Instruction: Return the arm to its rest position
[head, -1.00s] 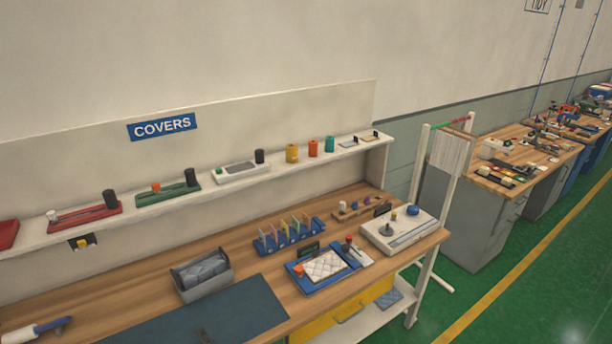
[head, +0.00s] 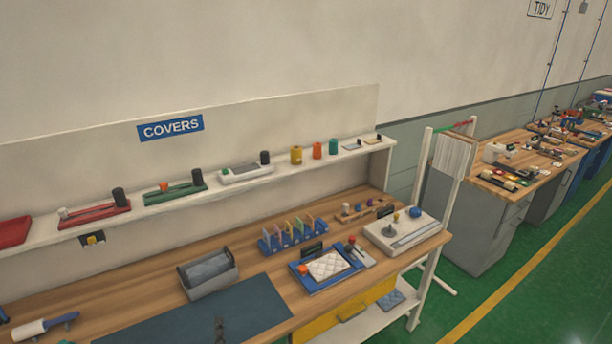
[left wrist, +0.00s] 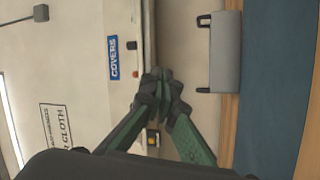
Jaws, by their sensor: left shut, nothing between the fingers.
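My left gripper (head: 220,326) shows only as small dark fingertips at the bottom edge of the head view, in front of the dark teal mat (head: 265,305). In the left wrist view its dark green fingers (left wrist: 160,78) meet at the tips, shut and empty. Most of the left arm is out of the head view. A small white quilted mattress (head: 327,265) lies on a blue tray (head: 312,287) on the wooden bench, apart from the gripper. My right gripper is in neither view.
A grey caddy (head: 209,289) stands behind the mat; it also shows in the left wrist view (left wrist: 226,62). A blue rack (head: 292,244) and a white device (head: 402,233) stand farther right. A wall shelf (head: 225,188) runs above the bench (head: 130,286).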

